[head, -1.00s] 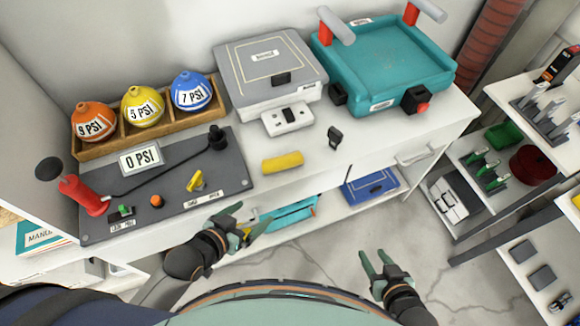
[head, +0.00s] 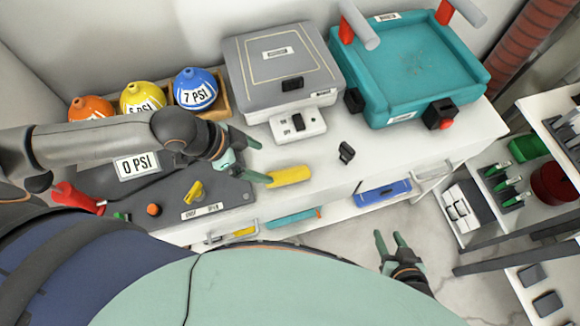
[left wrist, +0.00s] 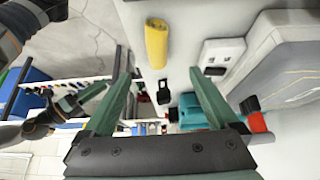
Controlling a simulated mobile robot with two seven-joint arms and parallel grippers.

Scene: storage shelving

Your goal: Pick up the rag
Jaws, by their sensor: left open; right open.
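The rag appears to be the yellow rolled cloth (head: 289,175) lying on the white counter near its front edge, right of the grey pressure panel. It also shows in the left wrist view as a yellow roll (left wrist: 156,43) at the upper middle. My left gripper (head: 262,162) is open and empty, just left of the yellow roll in the head view; I cannot tell its exact height above the counter. In the left wrist view its two green fingers (left wrist: 160,90) stand apart with nothing between them. My right gripper (head: 388,243) is open and empty over the floor, in front of the counter.
A small black clip-like object (head: 346,152) and a white switch box (head: 298,125) sit near the roll. A grey case (head: 283,65) and a teal tray machine (head: 410,70) stand behind. Numbered balls (head: 195,90) sit in a wooden rack, partly behind my arm.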

